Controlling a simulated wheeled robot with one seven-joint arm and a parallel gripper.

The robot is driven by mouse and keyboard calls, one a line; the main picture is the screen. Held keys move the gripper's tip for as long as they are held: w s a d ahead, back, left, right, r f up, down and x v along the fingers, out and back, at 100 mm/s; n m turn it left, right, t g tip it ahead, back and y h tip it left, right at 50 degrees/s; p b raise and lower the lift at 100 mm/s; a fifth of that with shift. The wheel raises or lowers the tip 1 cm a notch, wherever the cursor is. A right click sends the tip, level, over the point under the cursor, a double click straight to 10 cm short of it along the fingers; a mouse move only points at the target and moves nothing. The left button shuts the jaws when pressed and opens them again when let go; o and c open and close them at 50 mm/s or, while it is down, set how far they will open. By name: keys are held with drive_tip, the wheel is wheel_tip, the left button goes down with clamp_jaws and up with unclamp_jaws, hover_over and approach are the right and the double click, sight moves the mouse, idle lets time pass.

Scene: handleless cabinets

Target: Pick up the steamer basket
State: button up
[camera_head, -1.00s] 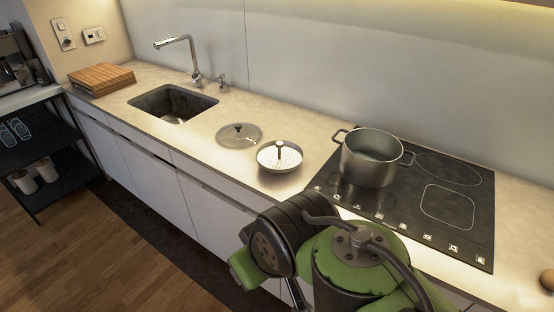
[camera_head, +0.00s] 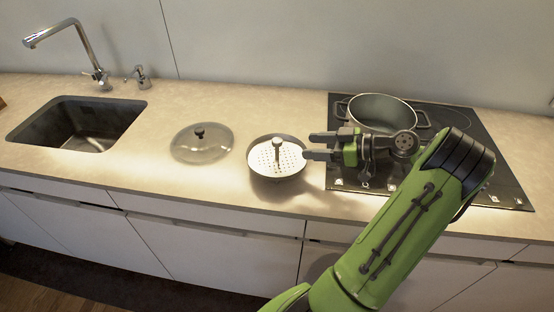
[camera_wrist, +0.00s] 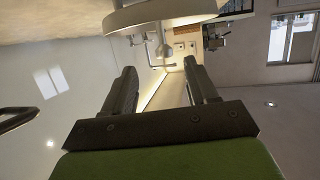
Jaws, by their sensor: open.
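My gripper (camera_head: 310,146) is open and empty, to the right of the basket. Its two fingers point left toward the post and are apart from it. In the wrist view, the open fingers (camera_wrist: 155,82) have nothing between them. A pale curved rim (camera_wrist: 178,12) crosses the top of that view and looks like the basket.
A glass lid (camera_head: 190,150) with a dark knob lies left of the basket. A metal pot (camera_head: 372,104) stands on the black hob (camera_head: 490,165), behind my gripper. A sink (camera_head: 75,125) with a tap (camera_head: 85,48) is at the left. Bare counter (camera_head: 225,190) lies in front.

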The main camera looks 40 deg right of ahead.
sight(271, 157)
drive_tip(key=b+x, duration=0.2)
drive_tip(key=x, duration=1.1)
drive_tip(key=shift+s+a+f, duration=0.1)
drive_tip(key=shift+a+f, duration=0.05)
drive_tip(key=shift+a, duration=0.1)
drive_tip(key=shift+s, duration=0.1)
drive_tip(key=shift+c, duration=0.2)
clamp_jaws()
